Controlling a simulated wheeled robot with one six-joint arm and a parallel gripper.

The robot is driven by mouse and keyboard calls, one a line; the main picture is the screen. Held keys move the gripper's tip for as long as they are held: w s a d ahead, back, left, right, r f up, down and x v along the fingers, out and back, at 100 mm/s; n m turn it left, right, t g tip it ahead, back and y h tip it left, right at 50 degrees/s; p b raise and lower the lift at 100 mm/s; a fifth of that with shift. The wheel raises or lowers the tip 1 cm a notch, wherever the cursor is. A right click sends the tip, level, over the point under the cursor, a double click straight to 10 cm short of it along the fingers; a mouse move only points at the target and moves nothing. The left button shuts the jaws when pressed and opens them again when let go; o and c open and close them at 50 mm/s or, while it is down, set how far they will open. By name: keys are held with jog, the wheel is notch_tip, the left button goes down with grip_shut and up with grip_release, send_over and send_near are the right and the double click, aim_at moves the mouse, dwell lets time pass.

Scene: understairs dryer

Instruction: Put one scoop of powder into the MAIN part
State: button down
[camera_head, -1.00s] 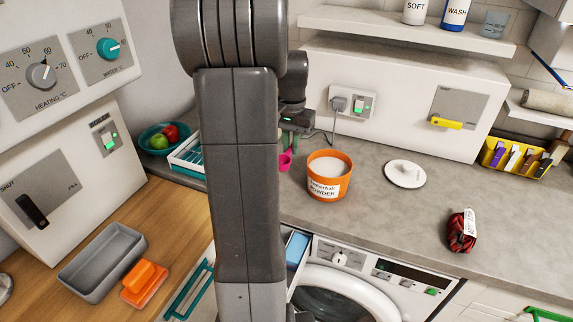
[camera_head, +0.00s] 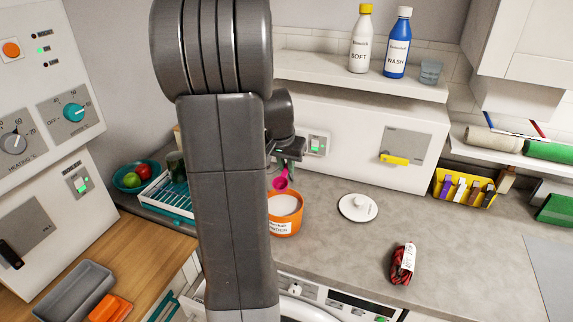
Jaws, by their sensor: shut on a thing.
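My gripper (camera_head: 287,165) is shut on the pink scoop (camera_head: 280,183), with the scoop hanging below the fingers. The scoop is at the back left of the orange powder tub (camera_head: 284,228), near or over its rim; the exact gap is unclear. The tub is open, labelled POWDER, and holds white powder (camera_head: 283,204). Its left part is behind my arm. Whether the scoop holds powder cannot be seen. The washing machine (camera_head: 345,300) is at the bottom edge, mostly cut off. Its drawer and the MAIN part are hidden behind my arm.
A white lid (camera_head: 358,208) and a dark red packet (camera_head: 403,263) lie on the grey counter (camera_head: 335,240). A dish rack (camera_head: 170,193) and a fruit bowl (camera_head: 137,178) are left of my arm. SOFT (camera_head: 360,45) and WASH (camera_head: 397,48) bottles stand on the shelf above.

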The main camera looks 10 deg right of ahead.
jog(key=shift+f+b, duration=3.1)
jog(key=shift+f, duration=1)
jog(key=shift+r, duration=0.1)
jog(key=shift+r+p, duration=3.15)
jog(key=shift+r, duration=1.35)
